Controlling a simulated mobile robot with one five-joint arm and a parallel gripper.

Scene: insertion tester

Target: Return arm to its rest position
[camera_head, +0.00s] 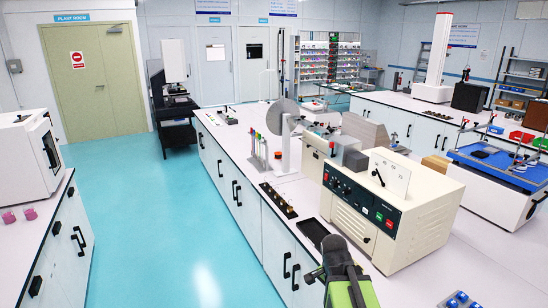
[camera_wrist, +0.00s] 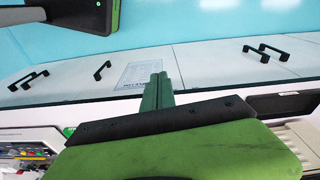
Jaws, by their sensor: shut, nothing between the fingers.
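My arm shows at the bottom centre of the head view as dark and green links (camera_head: 345,278), in front of the long bench's near edge. My gripper (camera_wrist: 158,84) is in the middle of the wrist view. Its two narrow green fingers lie together, shut and with nothing between them. Behind them are white cabinet fronts with black handles and a paper label (camera_wrist: 140,74). I cannot tell the gripper clearly from the arm links in the head view. A dark and green part of my arm also shows at the top left of the wrist view.
A cream tester box (camera_head: 390,215) with coloured buttons stands on the bench (camera_head: 285,188), close to the right of my arm. A black tray (camera_head: 312,231) and a strip of brass parts (camera_head: 278,200) lie nearby. The turquoise floor (camera_head: 185,220) to the left is clear.

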